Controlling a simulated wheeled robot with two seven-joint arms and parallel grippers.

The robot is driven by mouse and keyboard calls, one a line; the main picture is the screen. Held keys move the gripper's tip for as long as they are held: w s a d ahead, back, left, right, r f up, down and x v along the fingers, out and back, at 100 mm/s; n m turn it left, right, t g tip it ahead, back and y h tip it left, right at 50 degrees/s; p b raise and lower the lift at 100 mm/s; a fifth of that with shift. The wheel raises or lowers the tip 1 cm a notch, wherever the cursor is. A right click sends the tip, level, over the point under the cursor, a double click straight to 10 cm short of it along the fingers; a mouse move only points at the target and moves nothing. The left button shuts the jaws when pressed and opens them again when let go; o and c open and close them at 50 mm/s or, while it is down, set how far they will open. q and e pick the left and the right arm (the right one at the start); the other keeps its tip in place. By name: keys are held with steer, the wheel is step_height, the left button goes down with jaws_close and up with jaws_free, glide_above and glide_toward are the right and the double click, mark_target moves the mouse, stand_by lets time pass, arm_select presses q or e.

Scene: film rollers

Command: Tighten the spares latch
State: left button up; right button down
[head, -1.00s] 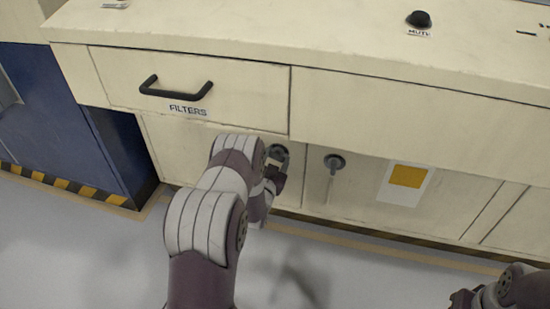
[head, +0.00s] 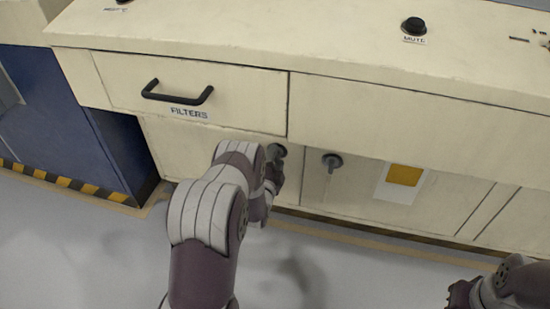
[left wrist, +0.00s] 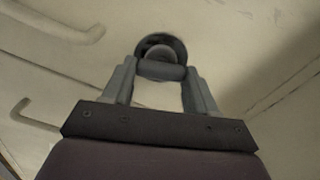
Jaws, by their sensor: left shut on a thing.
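A round grey latch (head: 277,150) sits on the cream cabinet door below the FILTERS drawer, partly hidden by my left arm. My left gripper (head: 272,178) is at this latch. In the left wrist view the latch's dark round base (left wrist: 160,46) shows ahead, and its grey handle bar (left wrist: 160,71) lies between the two fingers of the left gripper (left wrist: 160,84), which is shut on it. No SPARES label is readable. My right gripper (head: 460,294) shows only partly at the bottom right; its fingers are unclear.
The FILTERS drawer (head: 190,98) with a black handle (head: 178,92) is shut just above. The cream counter (head: 250,35) overhangs the doors. A yellow and white label (head: 402,182) is on the right. A blue cabinet (head: 60,125) stands left. The floor in front is clear.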

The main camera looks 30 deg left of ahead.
arm_select(q)
steer(key=shift+m, duration=1.3)
steer(key=shift+f+m, duration=0.1)
steer(key=shift+m, duration=0.2)
steer(key=o, duration=1.1)
steer(key=shift+c, duration=0.2)
